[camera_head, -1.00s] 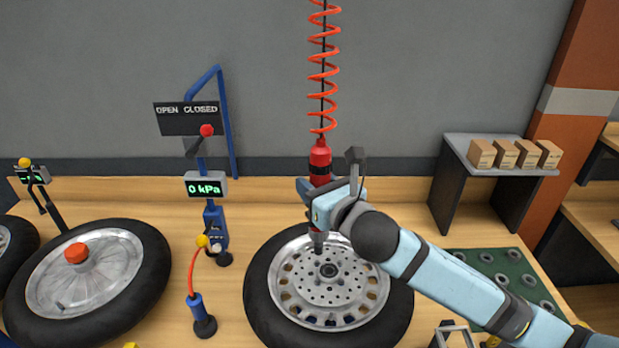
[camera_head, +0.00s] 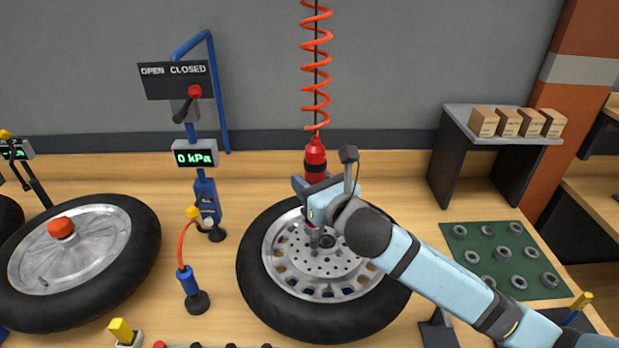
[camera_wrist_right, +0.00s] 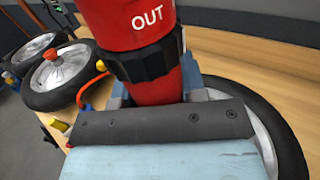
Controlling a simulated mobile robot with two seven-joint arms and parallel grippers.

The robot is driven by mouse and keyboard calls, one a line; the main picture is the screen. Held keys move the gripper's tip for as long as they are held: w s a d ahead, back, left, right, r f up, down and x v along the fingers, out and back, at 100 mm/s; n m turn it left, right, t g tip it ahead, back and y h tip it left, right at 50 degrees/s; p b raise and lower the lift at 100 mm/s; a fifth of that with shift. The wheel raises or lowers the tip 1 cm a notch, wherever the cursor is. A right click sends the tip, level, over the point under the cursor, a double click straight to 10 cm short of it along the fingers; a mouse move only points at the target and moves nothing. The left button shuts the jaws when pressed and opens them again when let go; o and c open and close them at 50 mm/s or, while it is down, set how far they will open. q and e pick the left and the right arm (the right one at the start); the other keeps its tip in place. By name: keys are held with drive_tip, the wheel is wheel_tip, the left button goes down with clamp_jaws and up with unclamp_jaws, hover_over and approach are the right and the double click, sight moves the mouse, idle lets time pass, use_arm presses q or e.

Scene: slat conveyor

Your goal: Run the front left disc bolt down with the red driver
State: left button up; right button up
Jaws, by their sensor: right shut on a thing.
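The red driver (camera_head: 315,160) hangs upright from a coiled red hose, over the wheel (camera_head: 265,303) in the middle of the bench. My right gripper (camera_head: 312,193) is shut on the driver's body. In the right wrist view the driver (camera_wrist_right: 125,22) fills the top centre, marked "OUT", with a black collar. The driver's lower end reaches down to the left part of the pale brake disc (camera_head: 325,266), by the hub. Whether its tip touches a bolt I cannot tell; the gripper and driver hide that spot. My left gripper is not in view.
A gauge reading 0 kPa (camera_head: 195,158) and a blue post stand left of the wheel, with a red-hosed fitting (camera_head: 190,285) in front. Another wheel (camera_head: 140,262) lies at far left. A green mat with rings (camera_head: 480,235) and a shelf with boxes (camera_head: 505,122) are at right.

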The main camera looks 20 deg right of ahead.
drive_tip(key=shift+f, duration=0.35)
idle(0.3)
drive_tip(key=shift+p, duration=0.35)
drive_tip(key=shift+f, duration=0.1)
idle(0.7)
drive_tip(key=shift+s+f+b, duration=0.1)
drive_tip(key=shift+f+b, duration=0.2)
drive_tip(key=shift+f, duration=0.5)
idle(0.8)
drive_tip(key=shift+p, duration=0.35)
drive_tip(key=shift+r+p, duration=0.1)
drive_tip(key=shift+p, duration=0.35)
idle(0.7)
